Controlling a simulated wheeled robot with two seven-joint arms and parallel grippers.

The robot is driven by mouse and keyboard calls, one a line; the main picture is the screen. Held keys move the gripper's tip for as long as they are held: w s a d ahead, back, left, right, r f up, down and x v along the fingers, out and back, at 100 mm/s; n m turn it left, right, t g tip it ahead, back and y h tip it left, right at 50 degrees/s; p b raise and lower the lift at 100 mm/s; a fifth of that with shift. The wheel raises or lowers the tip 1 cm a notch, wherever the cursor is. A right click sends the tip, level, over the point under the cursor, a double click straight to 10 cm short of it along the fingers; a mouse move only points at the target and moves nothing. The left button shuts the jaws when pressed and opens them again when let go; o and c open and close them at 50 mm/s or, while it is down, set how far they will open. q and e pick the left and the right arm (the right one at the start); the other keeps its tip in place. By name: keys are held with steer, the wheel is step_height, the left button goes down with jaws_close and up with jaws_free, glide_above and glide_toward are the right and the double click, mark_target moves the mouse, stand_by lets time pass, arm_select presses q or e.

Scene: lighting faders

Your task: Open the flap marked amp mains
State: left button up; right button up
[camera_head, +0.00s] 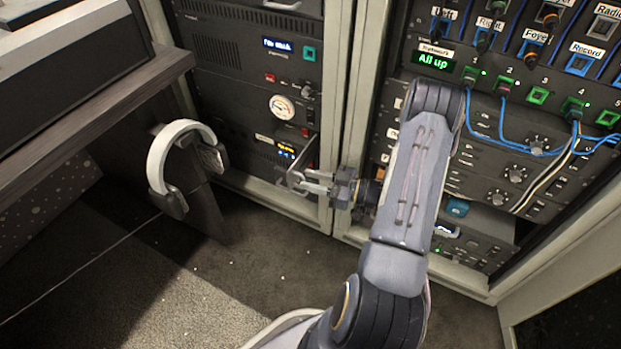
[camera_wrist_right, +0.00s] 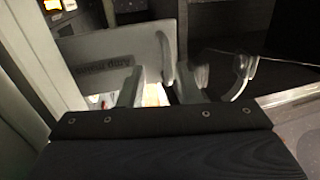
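The flap marked amp mains (camera_wrist_right: 92,62) shows in the wrist view as a grey panel, its lettering upside down, with a curved grip at its free edge. In the head view the flap (camera_head: 306,154) stands out from the lower part of the left rack, at an angle to its front. My right gripper (camera_head: 312,182) is at the flap's near lower end, fingers pointing left. In the wrist view my right gripper (camera_wrist_right: 156,92) has its fingers apart, close to the flap's free edge; whether they touch it is unclear. My left gripper is not in view.
A rack post (camera_head: 349,100) stands between the two racks, close to my right gripper. White headphones (camera_head: 160,160) hang at the desk end (camera_head: 130,85) on the left. Blue cables (camera_head: 510,140) loop across the right rack. The floor before the left rack is clear.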

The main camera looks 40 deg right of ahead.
steer(key=p+v, duration=0.2)
steer(key=v, duration=0.5)
steer(key=shift+f, duration=0.1)
stand_by(0.4)
